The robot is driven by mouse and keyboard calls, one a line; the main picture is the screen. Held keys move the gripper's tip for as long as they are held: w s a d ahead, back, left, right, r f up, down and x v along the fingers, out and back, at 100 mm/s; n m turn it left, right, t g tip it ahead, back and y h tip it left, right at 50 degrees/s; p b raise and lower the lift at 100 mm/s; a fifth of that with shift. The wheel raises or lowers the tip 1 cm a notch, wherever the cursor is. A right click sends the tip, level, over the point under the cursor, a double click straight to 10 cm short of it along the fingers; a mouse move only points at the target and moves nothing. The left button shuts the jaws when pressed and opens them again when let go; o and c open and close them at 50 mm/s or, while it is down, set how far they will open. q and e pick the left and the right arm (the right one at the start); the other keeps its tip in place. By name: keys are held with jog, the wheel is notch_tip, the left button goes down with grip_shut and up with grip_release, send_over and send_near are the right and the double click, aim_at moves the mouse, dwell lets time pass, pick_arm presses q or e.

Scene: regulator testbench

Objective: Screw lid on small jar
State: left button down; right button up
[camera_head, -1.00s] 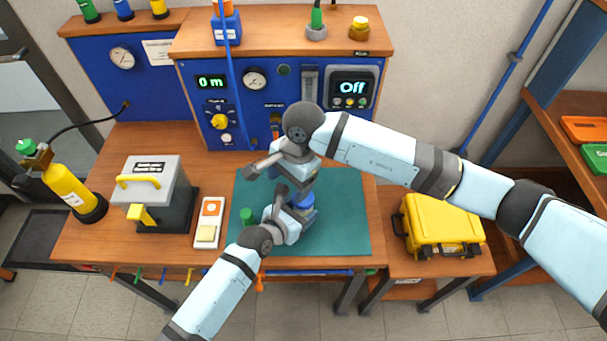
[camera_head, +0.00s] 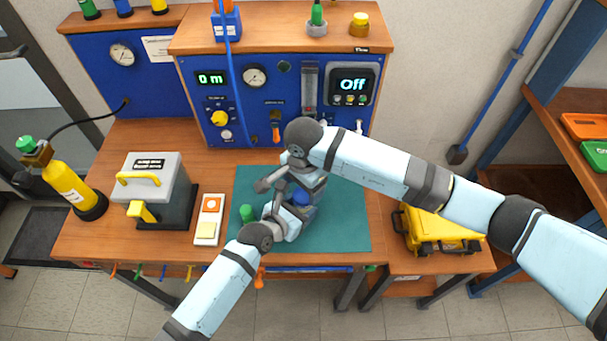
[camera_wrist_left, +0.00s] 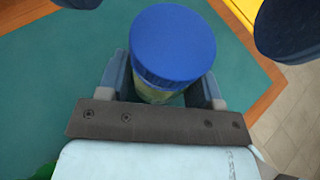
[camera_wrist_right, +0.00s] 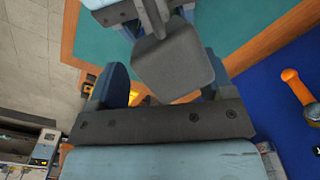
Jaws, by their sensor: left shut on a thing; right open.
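A small jar with a ribbed blue lid (camera_wrist_left: 172,42) on top stands between the fingers of my left gripper (camera_wrist_left: 163,88), which is shut on the jar's pale greenish body (camera_wrist_left: 158,96). In the head view the blue lid (camera_head: 301,197) shows partly, over the green mat (camera_head: 343,225). My right gripper (camera_wrist_right: 160,88) is open. Its two dark fingers show at the top corners of the left wrist view, on either side of the lid and apart from it. In the right wrist view a grey block, apparently part of my left gripper, fills the gap and the jar is hidden.
A green-topped item (camera_head: 247,213) stands on the mat left of my left gripper. A white and orange switch box (camera_head: 208,220) and a grey machine (camera_head: 160,190) stand further left. The blue panel (camera_head: 225,85) rises behind. A yellow case (camera_head: 440,228) is at right.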

aim_at(303, 196)
jog(key=shift+f, duration=1.65)
jog(key=c, duration=0.9)
jog(key=m, duration=0.6)
jog(key=shift+m, duration=0.3)
jog(key=o, duration=1)
jog(key=shift+s, duration=0.1)
